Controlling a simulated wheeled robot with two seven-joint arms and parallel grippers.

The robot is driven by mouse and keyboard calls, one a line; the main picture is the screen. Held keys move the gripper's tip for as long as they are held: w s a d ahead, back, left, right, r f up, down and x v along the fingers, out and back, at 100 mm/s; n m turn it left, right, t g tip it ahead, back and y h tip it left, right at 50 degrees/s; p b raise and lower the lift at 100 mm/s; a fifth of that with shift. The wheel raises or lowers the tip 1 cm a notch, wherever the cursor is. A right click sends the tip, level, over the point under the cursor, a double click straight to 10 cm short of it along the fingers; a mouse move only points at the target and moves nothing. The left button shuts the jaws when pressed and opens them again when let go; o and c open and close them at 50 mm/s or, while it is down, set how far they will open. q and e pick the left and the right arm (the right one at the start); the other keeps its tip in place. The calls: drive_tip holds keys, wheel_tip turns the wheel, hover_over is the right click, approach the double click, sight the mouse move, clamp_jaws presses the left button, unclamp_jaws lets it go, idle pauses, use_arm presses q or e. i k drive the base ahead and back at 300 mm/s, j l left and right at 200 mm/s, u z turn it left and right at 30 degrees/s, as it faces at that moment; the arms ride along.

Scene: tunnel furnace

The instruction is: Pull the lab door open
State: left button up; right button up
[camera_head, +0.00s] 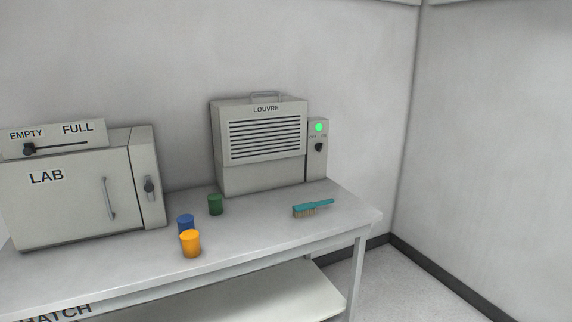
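The lab door (62,207) is the grey front panel marked LAB, on a box at the left of the table. It looks shut, flush with the box front. Its upright bar handle (108,198) is near the door's right edge. Neither of my grippers shows in the head view, and nothing is touching the handle.
A teal brush (313,208) lies farther right. The LOUVRE unit (264,143) stands behind, its green light lit.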

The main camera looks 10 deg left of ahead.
sight(52, 199)
drive_tip(key=u, duration=1.5)
